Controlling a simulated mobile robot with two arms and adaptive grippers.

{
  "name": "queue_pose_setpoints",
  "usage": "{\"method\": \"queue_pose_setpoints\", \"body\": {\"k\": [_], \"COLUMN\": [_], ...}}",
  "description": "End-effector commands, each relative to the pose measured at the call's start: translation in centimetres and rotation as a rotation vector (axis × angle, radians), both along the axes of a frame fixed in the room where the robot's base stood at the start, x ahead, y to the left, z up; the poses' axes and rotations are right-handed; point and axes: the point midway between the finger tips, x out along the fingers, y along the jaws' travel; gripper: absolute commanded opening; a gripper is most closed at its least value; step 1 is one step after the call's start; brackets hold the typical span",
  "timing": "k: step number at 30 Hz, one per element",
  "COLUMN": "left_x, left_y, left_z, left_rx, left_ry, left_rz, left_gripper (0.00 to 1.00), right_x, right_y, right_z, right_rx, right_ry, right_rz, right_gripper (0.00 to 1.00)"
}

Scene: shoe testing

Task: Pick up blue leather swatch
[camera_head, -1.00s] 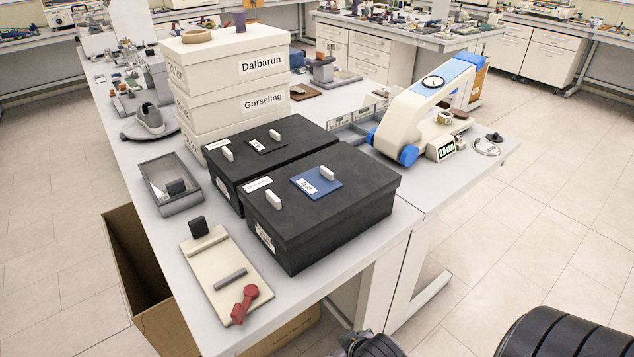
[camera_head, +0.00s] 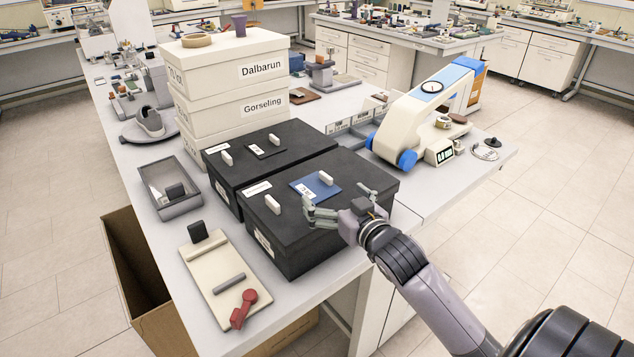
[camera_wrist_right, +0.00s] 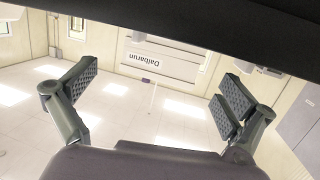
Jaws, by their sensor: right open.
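The blue leather swatch (camera_head: 314,187) lies flat on top of the nearer black box (camera_head: 283,232). It has a white label, and a white tab stands at its right edge. My right gripper (camera_head: 340,202) is open and empty above the front right part of that box, just in front of the swatch. Its spread fingers also show in the right wrist view (camera_wrist_right: 157,100), with no swatch between them. My left gripper is not in view.
A second black box (camera_head: 237,178) with a black swatch (camera_head: 265,144) sits behind. White boxes (camera_head: 235,105) are stacked farther back. A white and blue tester (camera_head: 420,110) stands at the right. A cream board (camera_head: 215,265) and grey tray (camera_head: 172,205) lie at the left.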

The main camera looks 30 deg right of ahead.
Motion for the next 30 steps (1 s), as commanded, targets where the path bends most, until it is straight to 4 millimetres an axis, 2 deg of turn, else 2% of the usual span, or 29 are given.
{"method": "queue_pose_setpoints", "body": {"k": [3,11,21,30], "left_x": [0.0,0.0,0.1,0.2], "left_y": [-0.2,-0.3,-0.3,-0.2], "left_z": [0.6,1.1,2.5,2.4], "left_rx": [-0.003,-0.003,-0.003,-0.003], "left_ry": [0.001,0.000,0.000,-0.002], "left_rz": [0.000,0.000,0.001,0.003], "left_gripper": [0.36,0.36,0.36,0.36], "right_x": [1.9,3.6,7.6,7.9], "right_y": [-0.2,-0.4,-0.8,-0.8], "right_z": [-0.1,-0.5,-1.4,-1.7], "right_rx": [0.000,0.000,-0.001,-0.001], "right_ry": [0.000,0.002,0.000,0.002], "right_rz": [-0.001,-0.001,0.000,0.000], "right_gripper": [1.00,1.00,1.00,0.99]}}
